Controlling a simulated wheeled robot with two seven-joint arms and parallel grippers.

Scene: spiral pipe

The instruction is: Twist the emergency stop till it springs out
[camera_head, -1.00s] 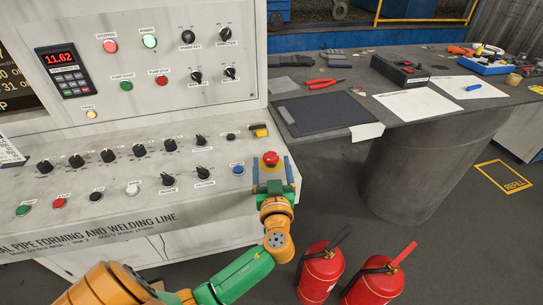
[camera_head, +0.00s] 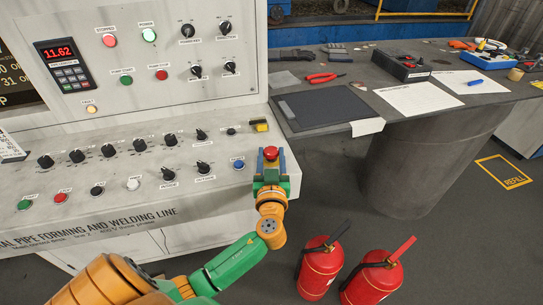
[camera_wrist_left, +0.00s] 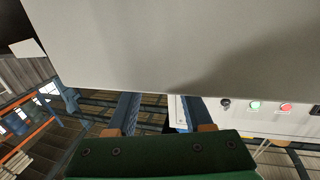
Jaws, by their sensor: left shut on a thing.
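The emergency stop is a red mushroom button (camera_head: 271,152) at the right end of the sloping control desk (camera_head: 120,212). My left gripper (camera_head: 271,160) comes up from below in the head view, with one blue finger on each side of the red head. It is shut on the button. The top of the red head shows between the fingertips; its lower part and base are hidden by the gripper. In the left wrist view the two blue fingers (camera_wrist_left: 160,101) reach up to a large grey surface, and I cannot make out the button there. My right gripper is not in view.
A blue button (camera_head: 238,165) and a yellow-and-black switch (camera_head: 261,125) sit close to the stop. Several black knobs line the desk. A dark workbench (camera_head: 400,120) stands to the right. Two red fire extinguishers (camera_head: 321,268) (camera_head: 375,280) stand on the floor near my arm.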

